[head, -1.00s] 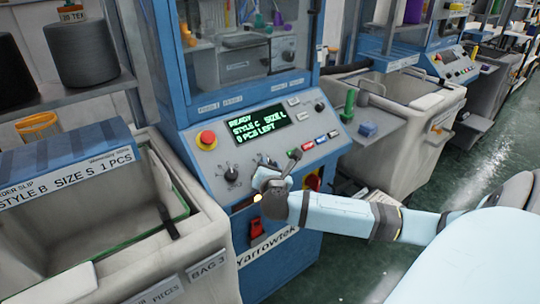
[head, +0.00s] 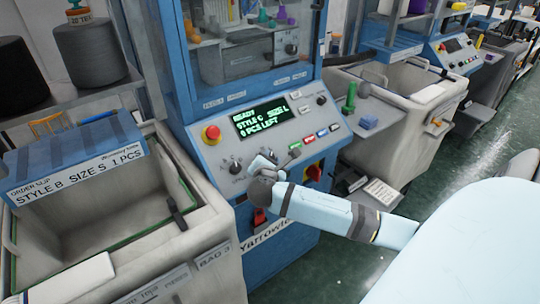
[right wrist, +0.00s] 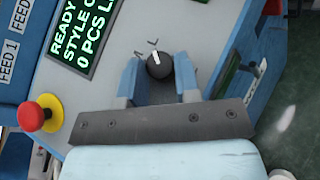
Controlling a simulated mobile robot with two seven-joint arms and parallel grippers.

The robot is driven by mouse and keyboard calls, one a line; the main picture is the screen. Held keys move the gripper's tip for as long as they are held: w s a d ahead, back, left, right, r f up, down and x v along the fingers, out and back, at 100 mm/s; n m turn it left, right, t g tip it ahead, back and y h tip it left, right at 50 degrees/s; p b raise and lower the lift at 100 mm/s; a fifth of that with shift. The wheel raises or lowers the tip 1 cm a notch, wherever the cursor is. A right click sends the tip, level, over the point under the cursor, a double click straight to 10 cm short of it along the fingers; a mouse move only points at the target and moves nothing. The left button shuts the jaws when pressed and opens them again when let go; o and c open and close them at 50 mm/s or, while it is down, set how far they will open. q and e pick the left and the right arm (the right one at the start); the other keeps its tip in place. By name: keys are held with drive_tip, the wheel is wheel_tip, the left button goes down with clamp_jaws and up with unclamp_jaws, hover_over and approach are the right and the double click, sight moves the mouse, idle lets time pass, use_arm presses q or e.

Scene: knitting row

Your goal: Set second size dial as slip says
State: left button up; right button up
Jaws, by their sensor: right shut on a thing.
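The order slip (head: 75,175) on the blue-topped bin at left reads STYLE B, SIZE S, 1 PCS. The machine's green-lettered display (head: 263,121) reads READY, STYLE C, SIZE L, 0 PCS LEFT. My right gripper (head: 265,161) is at the panel, right of another black dial (head: 236,167). In the right wrist view, the gripper's blue fingers (right wrist: 158,76) are shut on a dark round dial (right wrist: 158,66). Its white pointer line is up and slightly left, near a small letter that looks like L. My arm hides this dial in the head view. My left gripper is out of view.
A red emergency button (head: 211,133) is left of the display. A red handle (head: 259,218) is below. A grey bin (head: 395,110) stands to the right.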

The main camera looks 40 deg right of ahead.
drive_tip(key=o, duration=0.9)
drive_tip(key=shift+a, duration=0.1)
drive_tip(key=v, duration=1.3)
drive_tip(key=shift+s+a+r, duration=0.15)
drive_tip(key=shift+s+a, duration=0.1)
